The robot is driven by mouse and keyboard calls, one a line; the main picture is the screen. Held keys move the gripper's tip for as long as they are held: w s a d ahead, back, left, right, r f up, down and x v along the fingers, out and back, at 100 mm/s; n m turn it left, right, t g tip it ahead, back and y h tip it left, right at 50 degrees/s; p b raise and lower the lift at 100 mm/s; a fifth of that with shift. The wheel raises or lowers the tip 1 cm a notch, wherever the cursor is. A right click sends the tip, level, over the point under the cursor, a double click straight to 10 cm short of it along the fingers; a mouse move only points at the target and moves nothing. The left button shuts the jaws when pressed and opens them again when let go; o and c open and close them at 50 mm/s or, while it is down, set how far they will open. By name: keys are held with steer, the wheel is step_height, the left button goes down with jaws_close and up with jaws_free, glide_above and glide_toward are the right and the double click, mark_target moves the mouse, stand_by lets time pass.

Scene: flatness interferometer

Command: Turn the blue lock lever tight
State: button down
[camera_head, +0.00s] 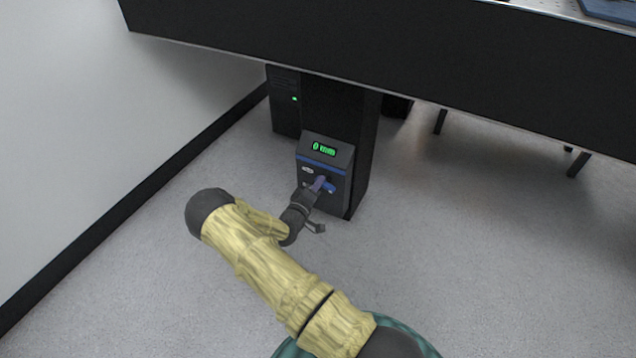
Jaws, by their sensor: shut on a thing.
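The blue lock lever (328,187) sits on the front of a dark grey control box (341,155). The box has a green display reading "0 mm" and a blue stripe below it. My gripper (319,185) is at the lever, shut on it, and its body covers part of the lever and the lower left of the box front. The lever's exact angle is hard to tell at this size.
The box is on a black table leg (362,135) under a large black table (400,55). A white wall (90,120) is at left. The grey floor (480,260) at right is clear.

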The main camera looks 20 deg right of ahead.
steer(key=shift+s+f+n, duration=0.15)
steer(key=shift+f+n, duration=0.15)
steer(key=shift+n, duration=0.6)
steer(key=shift+s+f+n, duration=0.1)
steer(key=shift+f+n, duration=0.2)
steer(key=shift+n, duration=0.6)
steer(key=shift+d, duration=0.1)
steer(key=c, duration=1.4)
jaws_free()
steer(key=shift+r, duration=0.15)
steer(key=shift+w, duration=0.1)
steer(key=p+v, duration=0.6)
steer(key=v, duration=1.1)
steer(key=shift+a, duration=0.25)
